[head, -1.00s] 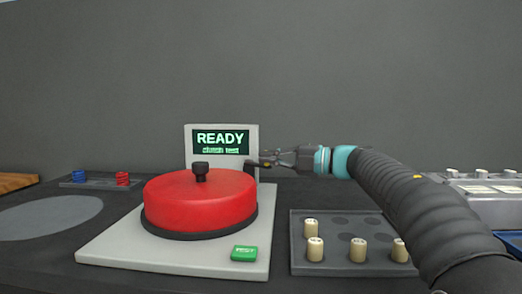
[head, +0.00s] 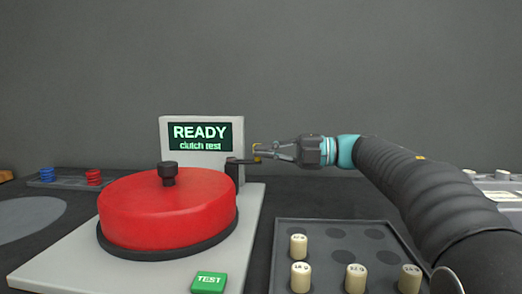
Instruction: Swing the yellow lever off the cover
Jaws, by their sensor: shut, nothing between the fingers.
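The red round cover (head: 168,208) with a black knob (head: 168,172) on top sits on a light grey base plate (head: 235,238). A dark lever (head: 240,161) with a small yellow end (head: 257,155) stands at the cover's back right, beside the screen. It points right, away from the cover's top. My gripper (head: 262,152) is shut, reaching in from the right, with its fingertips right at the yellow end. Whether they touch it cannot be told. The fingers partly hide the lever's end.
The screen (head: 200,137) reads READY, clutch test. A green TEST button (head: 208,281) is at the plate's front. A dark tray (head: 327,226) with several cream pegs lies to the right, under my arm. Blue and red rings (head: 93,177) lie at the left. The back wall is plain.

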